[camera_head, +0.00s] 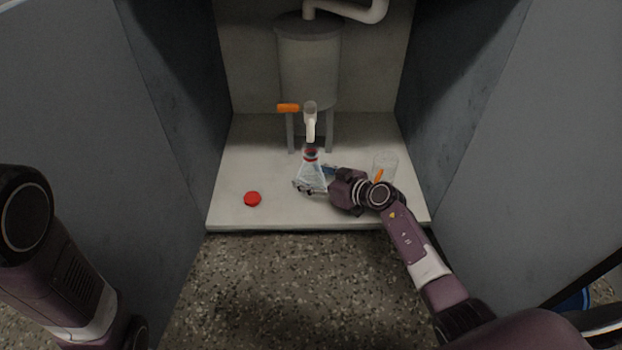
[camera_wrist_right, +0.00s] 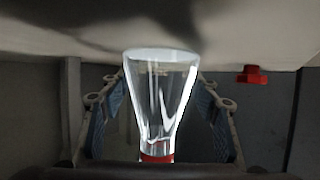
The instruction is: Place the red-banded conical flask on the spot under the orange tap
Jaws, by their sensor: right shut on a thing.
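The red-banded conical flask (camera_head: 311,174) is clear glass with a red band on its neck. In the head view it looks upright, its neck just below the pale spout (camera_head: 310,122) beside the orange tap handle (camera_head: 288,107). My right gripper (camera_head: 312,181) comes from the right and is shut on the flask. The right wrist view shows the flask (camera_wrist_right: 161,95) between the two blue-padded fingers, red band toward the palm. I cannot tell whether its base touches the floor. No marked spot is visible under the tap. Only part of my left arm shows, without its gripper.
The tap belongs to a grey tank (camera_head: 309,65) on legs at the back of the white bay floor (camera_head: 240,160). A red cap (camera_head: 252,198) lies left of the flask. A clear beaker (camera_head: 385,163) stands right, behind my right wrist. Grey walls flank both sides.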

